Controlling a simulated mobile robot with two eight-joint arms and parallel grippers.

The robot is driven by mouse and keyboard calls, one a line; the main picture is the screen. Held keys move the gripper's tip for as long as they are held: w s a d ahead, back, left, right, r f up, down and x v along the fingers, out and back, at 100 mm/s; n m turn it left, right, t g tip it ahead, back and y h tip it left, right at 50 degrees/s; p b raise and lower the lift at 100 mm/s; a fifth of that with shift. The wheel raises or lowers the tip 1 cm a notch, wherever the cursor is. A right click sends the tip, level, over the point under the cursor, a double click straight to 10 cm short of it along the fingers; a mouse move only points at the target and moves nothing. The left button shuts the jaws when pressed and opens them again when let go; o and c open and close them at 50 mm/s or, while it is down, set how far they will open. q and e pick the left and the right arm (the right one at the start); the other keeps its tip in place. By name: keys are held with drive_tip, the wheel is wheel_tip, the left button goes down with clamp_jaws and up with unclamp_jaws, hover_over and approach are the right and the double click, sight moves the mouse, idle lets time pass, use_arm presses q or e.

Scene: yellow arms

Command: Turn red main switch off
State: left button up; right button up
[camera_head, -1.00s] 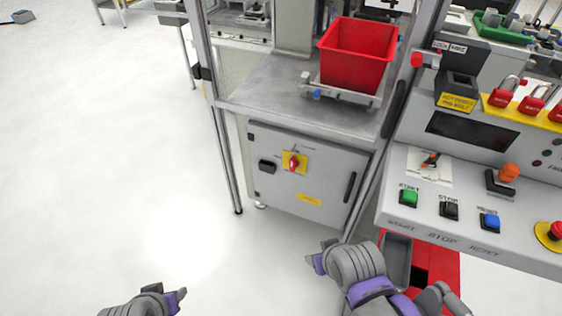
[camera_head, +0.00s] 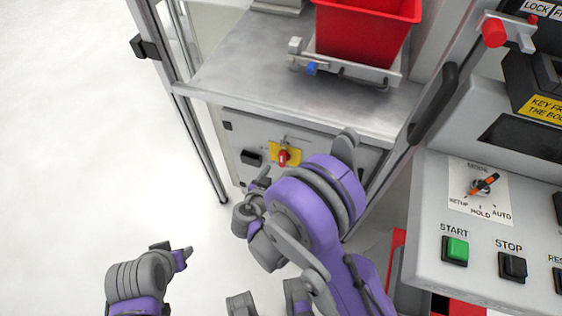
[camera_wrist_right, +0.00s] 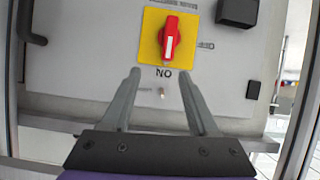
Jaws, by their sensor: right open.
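The red main switch (camera_head: 283,158) sits on a yellow plate (camera_head: 294,147) on the grey cabinet door below the metal worktop. In the right wrist view, which shows the panel upside down, the red handle (camera_wrist_right: 171,37) stands in line with the ON label, its white mark toward that label. My right gripper (camera_wrist_right: 158,72) is open and empty. Its two fingers point at the switch, with their tips just short of the yellow plate, one on each side of the handle's line. In the head view, my right arm covers part of the door.
A black latch (camera_head: 251,157) is beside the switch, also visible in the wrist view (camera_wrist_right: 237,12). Above are the worktop (camera_head: 240,75) and a red bin (camera_head: 362,35). A console with START and STOP buttons (camera_head: 455,250) stands at right. Floor at left is clear.

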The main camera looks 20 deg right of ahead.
sight(281, 158)
drive_tip(key=shift+t, duration=0.4)
drive_tip(key=x, duration=0.3)
drive_tip(key=f+x, duration=0.1)
drive_tip(key=x, duration=0.3)
drive_tip(key=a+x, duration=0.1)
drive_tip(key=x, duration=0.2)
drive_tip(key=shift+w+f, duration=0.3)
drive_tip(key=shift+f, duration=0.05)
clamp_jaws()
